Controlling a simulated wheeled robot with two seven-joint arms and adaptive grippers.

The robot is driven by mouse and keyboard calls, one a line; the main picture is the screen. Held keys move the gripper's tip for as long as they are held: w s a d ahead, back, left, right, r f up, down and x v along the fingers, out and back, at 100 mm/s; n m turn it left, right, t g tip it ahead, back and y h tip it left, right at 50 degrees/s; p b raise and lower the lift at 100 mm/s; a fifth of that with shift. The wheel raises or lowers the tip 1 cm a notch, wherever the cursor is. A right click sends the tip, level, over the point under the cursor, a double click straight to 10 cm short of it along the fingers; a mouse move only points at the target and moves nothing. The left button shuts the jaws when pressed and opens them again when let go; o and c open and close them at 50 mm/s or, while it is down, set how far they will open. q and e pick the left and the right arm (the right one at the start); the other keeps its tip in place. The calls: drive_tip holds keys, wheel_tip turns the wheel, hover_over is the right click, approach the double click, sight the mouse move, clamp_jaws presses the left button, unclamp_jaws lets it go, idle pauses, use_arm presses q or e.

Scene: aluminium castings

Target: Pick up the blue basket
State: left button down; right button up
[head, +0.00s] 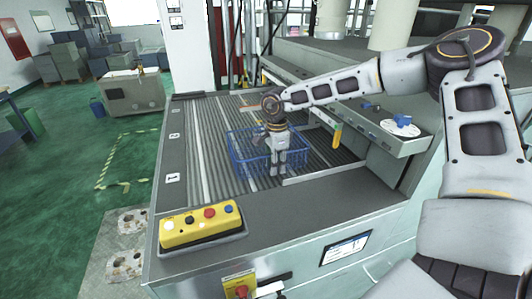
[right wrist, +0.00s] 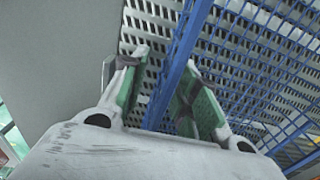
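The blue basket (head: 238,158) is an open mesh crate on the ribbed conveyor bed in the head view. My right gripper (head: 276,170) comes down at its right part and hides some of it. In the right wrist view, the basket's blue mesh (right wrist: 268,75) fills the right side. The right gripper (right wrist: 167,68) has its two green-padded fingers apart, with a blue rim bar of the basket running between them. The bar looks closer to the right finger; I cannot tell whether it touches. My left gripper is not in view.
The ribbed conveyor (head: 200,140) has free room left of the basket. A yellow button box (head: 200,226) stands on the front ledge. A grey side shelf (head: 385,137) with small blue parts (head: 402,121) is to the right. Green floor lies left.

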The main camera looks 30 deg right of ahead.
drive_tip(key=shift+c, duration=0.2)
clamp_jaws()
drive_tip(key=shift+r, duration=0.1)
idle(0.5)
wheel_tip(320, 180, up, 9)
drive_tip(key=shift+w+f+b, duration=0.1)
drive_tip(key=shift+b, duration=0.7)
drive_tip(key=shift+r, duration=0.55)
